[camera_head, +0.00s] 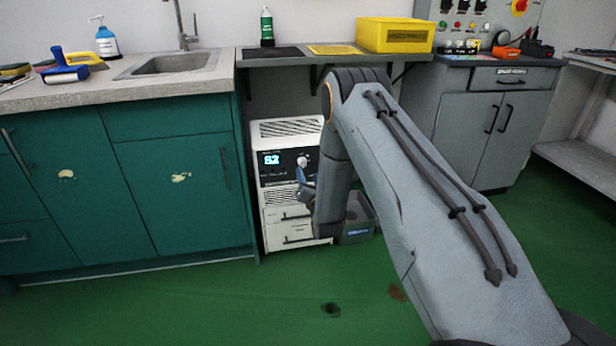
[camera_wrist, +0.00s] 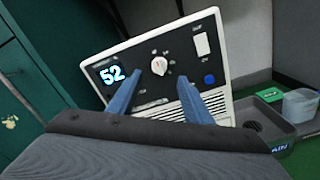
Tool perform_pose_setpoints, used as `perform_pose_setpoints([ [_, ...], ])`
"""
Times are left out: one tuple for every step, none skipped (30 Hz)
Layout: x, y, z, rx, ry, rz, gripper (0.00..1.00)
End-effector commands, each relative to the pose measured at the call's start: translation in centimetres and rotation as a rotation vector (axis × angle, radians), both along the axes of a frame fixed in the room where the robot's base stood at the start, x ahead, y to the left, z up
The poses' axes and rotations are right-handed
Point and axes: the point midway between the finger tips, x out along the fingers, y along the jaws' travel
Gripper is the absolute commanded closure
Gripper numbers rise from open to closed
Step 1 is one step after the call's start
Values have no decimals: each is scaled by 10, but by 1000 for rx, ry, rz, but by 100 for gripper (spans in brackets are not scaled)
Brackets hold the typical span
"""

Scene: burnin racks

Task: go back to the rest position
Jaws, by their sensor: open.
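The fingers point at the front panel of a white machine (camera_wrist: 215,68) with a lit display reading 52, a round knob (camera_wrist: 162,65), a white switch and a blue button. The knob appears between and beyond the fingertips; I cannot tell whether they touch it. In the head view, my gripper (camera_head: 303,168) is small and partly hidden by my arm, in front of the white machine (camera_head: 285,130) under the counter.
A grey bin (camera_head: 358,232) stands on the floor right of the machine; it also shows in the wrist view (camera_wrist: 275,138). Green cabinets (camera_head: 180,185) stand left, a grey cabinet (camera_head: 465,130) right. A yellow crate (camera_head: 395,36) sits on the shelf. Green floor in front is clear.

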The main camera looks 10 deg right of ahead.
Motion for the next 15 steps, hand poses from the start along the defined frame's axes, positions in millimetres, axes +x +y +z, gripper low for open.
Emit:
perform_pose_setpoints([
  [0,0,0,1,1,0,54],
  [1,1,1,5,2,1,54],
  [1,2,4,15,8,2,54],
  [2,4,6,29,16,3,54],
  [3,6,9,49,27,6,54],
  [4,10,15,84,47,9,54],
  [5,13,20,118,66,10,54],
  [6,17,26,156,89,11,54],
  [6,23,34,215,124,11,54],
  [5,28,41,263,153,9,54],
  [4,33,48,314,185,6,54],
  [1,40,56,382,228,-1,54],
  [-2,44,63,433,258,-9,54],
  [-6,49,69,482,291,-18,54],
  [-11,56,77,549,332,-32,54],
])
